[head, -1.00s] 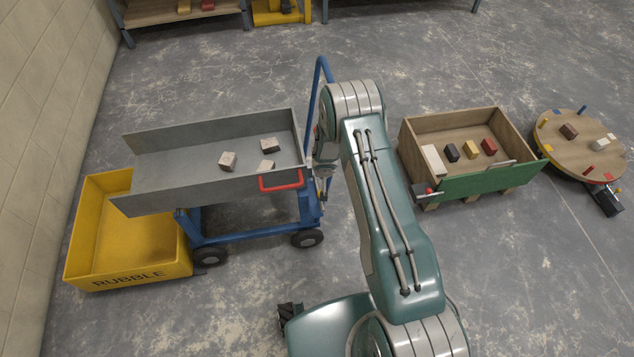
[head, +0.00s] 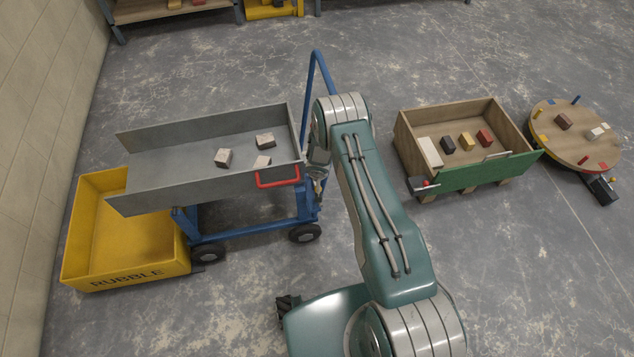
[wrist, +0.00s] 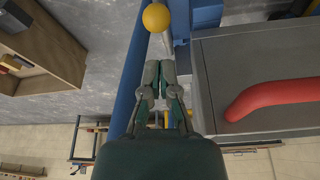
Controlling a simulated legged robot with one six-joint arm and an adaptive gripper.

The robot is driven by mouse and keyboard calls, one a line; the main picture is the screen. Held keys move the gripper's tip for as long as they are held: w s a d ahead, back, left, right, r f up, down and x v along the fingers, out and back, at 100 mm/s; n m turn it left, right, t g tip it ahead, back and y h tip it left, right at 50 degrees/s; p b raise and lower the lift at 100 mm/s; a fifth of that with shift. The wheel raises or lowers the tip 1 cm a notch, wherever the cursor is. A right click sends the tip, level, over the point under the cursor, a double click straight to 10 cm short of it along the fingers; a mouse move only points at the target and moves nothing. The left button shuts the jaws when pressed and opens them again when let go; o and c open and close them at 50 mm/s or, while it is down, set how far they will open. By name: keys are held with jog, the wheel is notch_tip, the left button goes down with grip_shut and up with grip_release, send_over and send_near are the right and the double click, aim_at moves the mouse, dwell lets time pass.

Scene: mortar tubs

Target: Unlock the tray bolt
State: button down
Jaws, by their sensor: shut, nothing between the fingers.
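The grey tray (head: 160,178) rests on a blue wheeled cart (head: 250,225) and has a red handle (head: 278,182) on its side. In the wrist view, the tray's end (wrist: 260,65) and red handle (wrist: 275,98) are at the right. A yellow ball knob (wrist: 156,17) on a short metal rod, which looks like the bolt's handle, sits just beyond my fingertips beside the blue frame. My gripper (wrist: 160,68) is shut and empty. I cannot tell whether it touches the rod. In the head view, my gripper (head: 317,180) is partly hidden by my arm, at the tray's right end.
Several rubble blocks (head: 223,158) lie in the tray. A yellow RUBBLE bin (head: 85,245) stands at its left end. A blue bar (wrist: 132,80) runs close beside my gripper. A wooden box with a green front (head: 480,172) and a round table (head: 570,145) stand right.

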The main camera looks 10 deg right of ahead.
jog(key=shift+x, duration=3.2)
jog(key=shift+s, duration=0.15)
